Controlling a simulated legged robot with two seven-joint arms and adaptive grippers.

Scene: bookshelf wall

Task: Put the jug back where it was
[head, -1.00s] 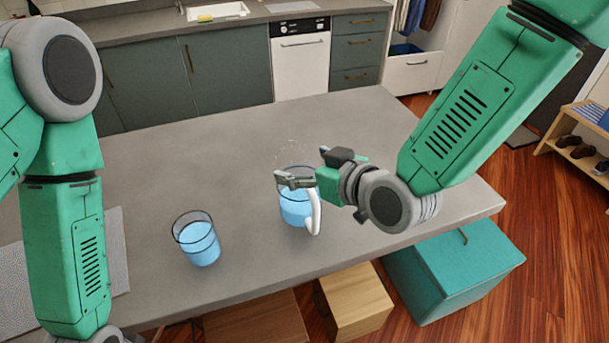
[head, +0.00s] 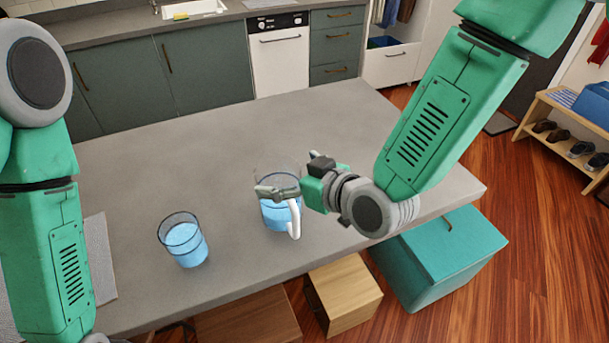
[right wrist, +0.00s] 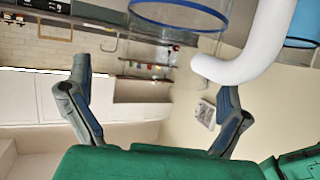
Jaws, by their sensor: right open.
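The jug (head: 276,217) is clear, with blue liquid inside and a white handle (head: 295,220). It stands upright on the grey counter (head: 330,130). My right gripper (head: 277,191) is at the jug's upper part, its fingers overlapping the jug's rim in the head view. In the right wrist view my right gripper (right wrist: 155,80) is open with nothing between its fingers. The white handle (right wrist: 255,45) shows there beyond the right-hand finger, and part of the clear jug (right wrist: 180,12) is at the top. My left arm is at the left, its gripper out of view.
A glass of blue liquid (head: 184,243) stands on the counter left of the jug. A grey mat (head: 100,260) lies at the counter's left. A teal box (head: 440,255) and wooden box (head: 343,295) sit below the front edge. The counter behind the jug is clear.

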